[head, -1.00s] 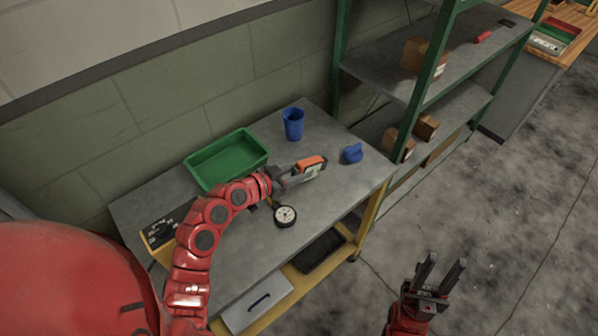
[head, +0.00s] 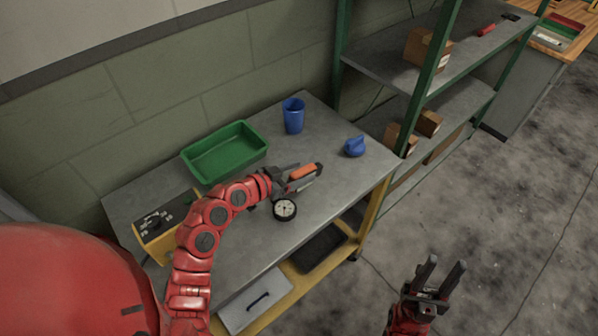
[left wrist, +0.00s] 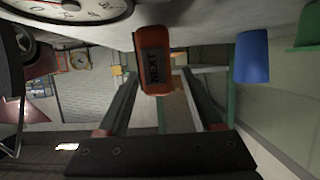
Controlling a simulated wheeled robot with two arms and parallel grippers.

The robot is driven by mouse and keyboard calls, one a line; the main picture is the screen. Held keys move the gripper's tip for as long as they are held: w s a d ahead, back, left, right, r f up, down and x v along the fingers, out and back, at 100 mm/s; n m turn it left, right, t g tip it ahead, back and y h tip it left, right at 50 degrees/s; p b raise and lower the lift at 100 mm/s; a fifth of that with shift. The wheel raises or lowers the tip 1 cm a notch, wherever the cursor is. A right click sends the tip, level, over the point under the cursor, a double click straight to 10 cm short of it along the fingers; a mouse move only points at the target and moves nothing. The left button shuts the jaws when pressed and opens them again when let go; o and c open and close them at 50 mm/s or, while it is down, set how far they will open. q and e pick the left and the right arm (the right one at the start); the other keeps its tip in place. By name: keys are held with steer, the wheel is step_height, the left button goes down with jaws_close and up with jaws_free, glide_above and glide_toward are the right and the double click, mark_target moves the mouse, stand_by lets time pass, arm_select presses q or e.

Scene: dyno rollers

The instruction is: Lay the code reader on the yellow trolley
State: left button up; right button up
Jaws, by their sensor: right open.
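The code reader, an orange device with a dark label (head: 302,172), is at the end of my left gripper (head: 296,178) over the right half of the yellow trolley's grey top (head: 240,240). My right gripper (head: 440,278) is open and empty, above the floor to the right of the trolley.
A round gauge (head: 285,209) lies just below my left gripper. A green tray (head: 225,153), blue cup (head: 293,115), blue object (head: 354,147) and yellow box (head: 160,235) also stand on the trolley. A green-framed shelf (head: 400,70) is behind it at the right.

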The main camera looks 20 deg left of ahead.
arm_select(q)
steer(key=shift+s+a, duration=0.3)
steer(key=b+v, duration=0.3)
steer(key=v, duration=1.3)
steer(key=shift+s+r+b, duration=0.3)
steer(key=shift+s+b, duration=0.05)
steer(key=s+a+r+p, duration=0.3)
steer(key=s+r+p, duration=0.1)
steer(key=r+p, duration=0.2)
steer(key=shift+s+r, duration=0.3)
steer(key=shift+r, duration=0.3)
steer(key=shift+s+f, duration=0.1)
